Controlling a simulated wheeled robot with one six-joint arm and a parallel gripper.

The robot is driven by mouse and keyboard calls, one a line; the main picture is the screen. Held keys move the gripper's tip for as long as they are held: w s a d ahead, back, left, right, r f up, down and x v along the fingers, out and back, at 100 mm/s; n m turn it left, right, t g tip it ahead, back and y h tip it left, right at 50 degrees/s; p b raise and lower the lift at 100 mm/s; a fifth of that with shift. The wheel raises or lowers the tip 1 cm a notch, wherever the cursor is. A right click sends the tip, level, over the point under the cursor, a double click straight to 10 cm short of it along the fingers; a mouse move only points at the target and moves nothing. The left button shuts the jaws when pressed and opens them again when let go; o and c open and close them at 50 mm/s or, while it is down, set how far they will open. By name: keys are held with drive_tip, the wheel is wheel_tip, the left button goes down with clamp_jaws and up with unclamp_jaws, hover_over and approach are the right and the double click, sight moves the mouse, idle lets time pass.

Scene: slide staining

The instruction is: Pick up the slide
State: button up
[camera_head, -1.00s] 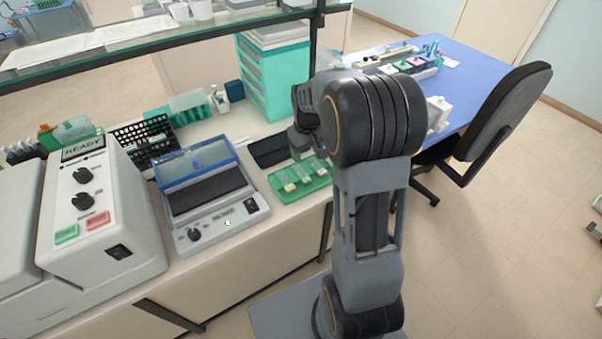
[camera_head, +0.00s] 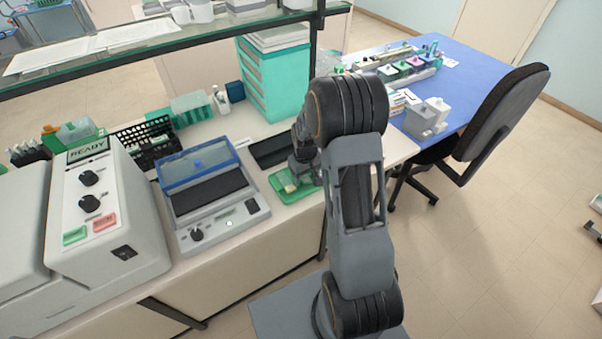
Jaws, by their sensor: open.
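The green slide tray (camera_head: 294,198) lies on the bench at the front edge, right of the blue-lidded device. A pale slide (camera_head: 284,182) shows on its left part; the other slides on the tray are largely hidden by my arm and gripper. My gripper (camera_head: 300,176) is low over the tray, pointing down, and is open. Its fingertips are too small and covered to tell whether they touch a slide or stand around one.
A blue-lidded device (camera_head: 236,211) stands left of the tray, and a dark flat pad (camera_head: 270,151) lies behind it. A teal drawer cabinet (camera_head: 273,82) rises further back. A glass shelf (camera_head: 150,42) crosses above the bench. A chair (camera_head: 505,110) stands right.

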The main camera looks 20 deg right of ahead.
drive_tip(key=shift+c, duration=0.3)
drive_tip(key=c, duration=1)
drive_tip(key=shift+o, duration=0.2)
